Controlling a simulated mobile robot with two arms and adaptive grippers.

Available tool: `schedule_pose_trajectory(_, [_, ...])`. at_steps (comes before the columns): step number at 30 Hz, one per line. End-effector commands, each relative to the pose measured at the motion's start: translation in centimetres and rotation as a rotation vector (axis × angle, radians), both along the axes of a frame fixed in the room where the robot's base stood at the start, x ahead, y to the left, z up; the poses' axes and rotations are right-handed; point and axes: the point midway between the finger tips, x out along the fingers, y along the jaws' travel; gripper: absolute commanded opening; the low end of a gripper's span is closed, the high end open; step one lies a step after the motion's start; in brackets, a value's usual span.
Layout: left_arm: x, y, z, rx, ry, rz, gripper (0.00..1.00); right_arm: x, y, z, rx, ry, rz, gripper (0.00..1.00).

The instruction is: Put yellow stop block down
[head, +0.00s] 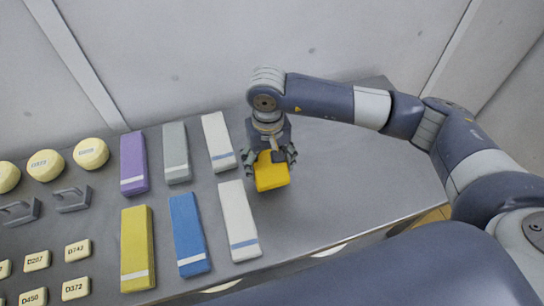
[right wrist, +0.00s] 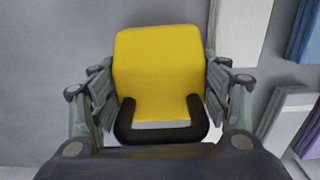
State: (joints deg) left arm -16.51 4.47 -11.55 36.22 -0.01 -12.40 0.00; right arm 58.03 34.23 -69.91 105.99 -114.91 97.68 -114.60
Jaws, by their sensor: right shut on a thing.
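The yellow stop block (head: 271,176) is a small block with rounded edges, at the middle of the grey table. My right gripper (head: 270,160) points down and is shut on it from above. In the right wrist view the yellow block (right wrist: 158,75) sits between both fingers of the right gripper (right wrist: 160,105), and a dark U-shaped part shows at its near end. I cannot tell whether the block's underside touches the table. My left gripper is not in view.
A white bar (head: 238,221) and another white bar (head: 218,142) lie just left of the block. Purple, grey, yellow and blue bars, round cream pieces, grey handles and labelled tiles lie further left. The grey table (head: 335,175) is clear to the right. A wall stands behind.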

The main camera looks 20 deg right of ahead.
Motion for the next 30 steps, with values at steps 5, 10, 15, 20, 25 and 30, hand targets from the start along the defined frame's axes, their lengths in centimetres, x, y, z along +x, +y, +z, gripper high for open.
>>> schedule_pose_trajectory(5, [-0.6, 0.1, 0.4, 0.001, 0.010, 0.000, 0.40, 1.3, -0.8, 0.0, 0.002, -0.001, 0.000, 0.29])
schedule_pose_trajectory(10, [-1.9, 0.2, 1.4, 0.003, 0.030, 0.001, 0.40, 2.1, -1.7, -0.9, 0.003, 0.006, 0.000, 0.29])
schedule_pose_trajectory(15, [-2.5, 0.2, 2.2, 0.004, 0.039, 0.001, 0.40, 2.2, -1.6, -3.2, 0.002, 0.003, 0.000, 0.29])
schedule_pose_trajectory(20, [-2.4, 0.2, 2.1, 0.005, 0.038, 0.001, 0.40, 2.3, -1.6, -3.8, 0.003, -0.002, 0.002, 0.29])
schedule_pose_trajectory(25, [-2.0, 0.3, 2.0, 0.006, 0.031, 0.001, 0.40, 2.3, -1.6, -3.8, 0.002, -0.002, 0.001, 0.29])
schedule_pose_trajectory(30, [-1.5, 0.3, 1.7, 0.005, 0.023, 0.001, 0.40, 2.2, -1.7, -4.1, 0.001, 0.000, 0.001, 0.77])
